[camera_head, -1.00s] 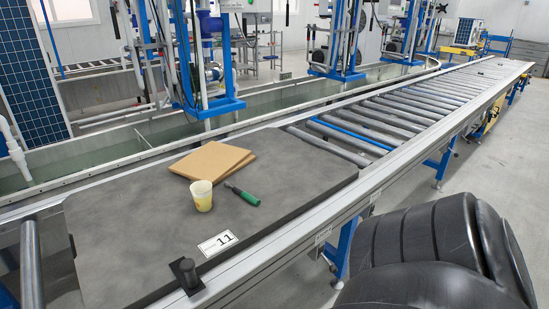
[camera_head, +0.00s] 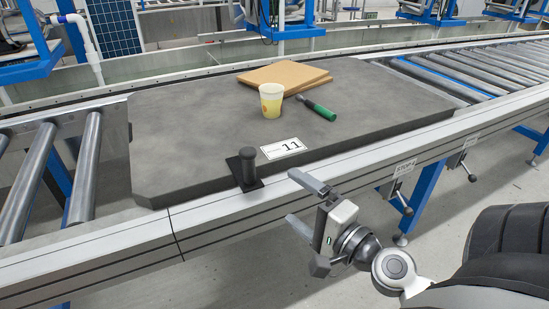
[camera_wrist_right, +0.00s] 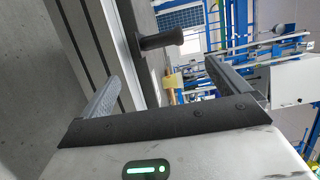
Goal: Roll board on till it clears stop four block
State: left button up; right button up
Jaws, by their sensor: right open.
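The board (camera_head: 190,130) is a dark grey slab lying flat on the roller conveyor, with a white label reading 11 (camera_head: 283,147). A black upright peg handle (camera_head: 247,168) stands at its near edge; it also shows in the wrist view (camera_wrist_right: 160,42), ahead and between the fingers. My right gripper (camera_head: 301,202) is open and empty, in front of the conveyor's near rail, to the right of the peg and apart from it. A small sign (camera_head: 404,168), perhaps a stop sign, sits on the rail above a black-knobbed lever. Which stop is number four I cannot tell. My left gripper is out of view.
On the board are brown sheets (camera_head: 284,76), a yellow cup (camera_head: 271,101) and a green-handled tool (camera_head: 318,108). Bare rollers (camera_head: 85,165) lie left of the board, and more rollers (camera_head: 490,68) run on to the right. The near rail (camera_head: 340,165) borders the conveyor.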

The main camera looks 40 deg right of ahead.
jog(key=p, duration=0.3)
send_near(254, 170)
jog(key=w, duration=0.5)
jog(key=w+p, duration=0.1)
jog(key=w, duration=0.2)
jog(key=w+p, duration=0.1)
jog(key=w, duration=0.1)
jog(key=shift+w+a, duration=0.3)
jog(key=shift+w, duration=0.1)
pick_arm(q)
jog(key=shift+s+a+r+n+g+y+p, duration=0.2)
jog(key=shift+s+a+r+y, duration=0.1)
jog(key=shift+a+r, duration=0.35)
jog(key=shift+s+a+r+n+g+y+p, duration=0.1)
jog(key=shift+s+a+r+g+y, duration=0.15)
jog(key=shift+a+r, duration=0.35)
pick_arm(e)
jog(key=shift+w, duration=0.55)
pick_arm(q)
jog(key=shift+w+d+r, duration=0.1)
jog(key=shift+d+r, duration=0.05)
